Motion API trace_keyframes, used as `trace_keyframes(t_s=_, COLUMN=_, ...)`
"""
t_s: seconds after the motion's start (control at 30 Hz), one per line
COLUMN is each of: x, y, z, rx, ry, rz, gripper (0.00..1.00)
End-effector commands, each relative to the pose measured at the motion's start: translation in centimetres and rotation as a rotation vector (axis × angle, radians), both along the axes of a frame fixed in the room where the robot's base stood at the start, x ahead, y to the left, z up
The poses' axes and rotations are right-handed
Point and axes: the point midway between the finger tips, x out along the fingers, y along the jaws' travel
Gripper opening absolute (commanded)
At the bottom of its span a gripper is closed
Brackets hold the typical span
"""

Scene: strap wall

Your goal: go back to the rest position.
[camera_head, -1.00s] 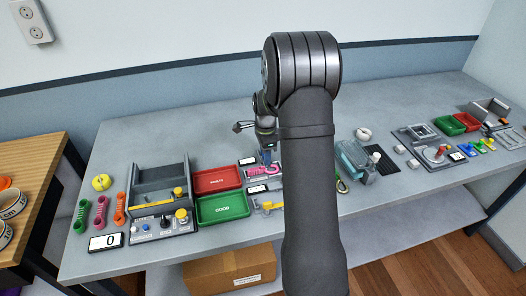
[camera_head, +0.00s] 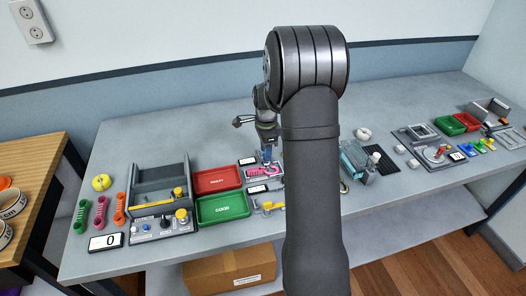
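My gripper (camera_head: 266,156) is at the middle of the grey table (camera_head: 150,135), left of my upright dark arm. It points down close above a pink hook-shaped piece (camera_head: 268,171) on a small fixture. The fingers are small and partly hidden by the wrist, so I cannot tell whether they are open or touch the piece.
To the left are a red tray (camera_head: 218,179), a green tray (camera_head: 222,208), a grey test fixture (camera_head: 160,190) and several coloured straps (camera_head: 101,211). A teal-grey device (camera_head: 356,160) stands to the right. The back of the table is mostly clear.

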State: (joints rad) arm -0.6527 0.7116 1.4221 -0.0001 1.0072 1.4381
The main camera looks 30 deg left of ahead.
Motion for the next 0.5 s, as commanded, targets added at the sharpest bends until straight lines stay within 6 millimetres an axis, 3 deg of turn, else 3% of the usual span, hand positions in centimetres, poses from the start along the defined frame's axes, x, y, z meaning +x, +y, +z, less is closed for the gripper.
trace_keyframes(t_s=0.3, x=0.0, y=0.0, z=2.9, rx=0.001, ry=-0.001, rz=0.0, gripper=0.37)
trace_keyframes(t_s=0.5, x=0.0, y=0.0, z=3.4, rx=-0.001, ry=0.001, rz=0.0, gripper=0.37)
